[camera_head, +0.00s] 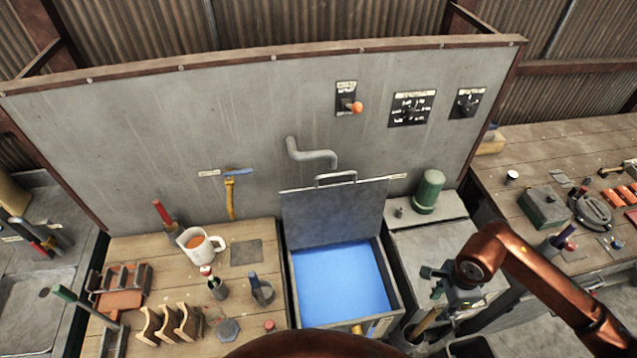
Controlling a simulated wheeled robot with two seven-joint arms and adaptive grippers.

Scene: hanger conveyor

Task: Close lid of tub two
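An open tub (393,288) with blue liquid (340,283) stands in the middle of the bench. Its grey lid (335,218) stands raised at the back, leaning near the wall panel, with a bar handle (336,178) on its top edge. No number is readable on the tub. My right gripper (436,287) is to the right of the tub, over the grey surface beside it and apart from the lid. Its fingers are small and dark, and whether they are open or shut is unclear. My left gripper is out of view.
A green cylinder (428,192) stands right of the lid. A curved pipe (312,155) sticks out of the wall above it. A mug (201,245) and several tools stand on the wooden bench to the left. A wooden handle (425,325) shows below my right gripper.

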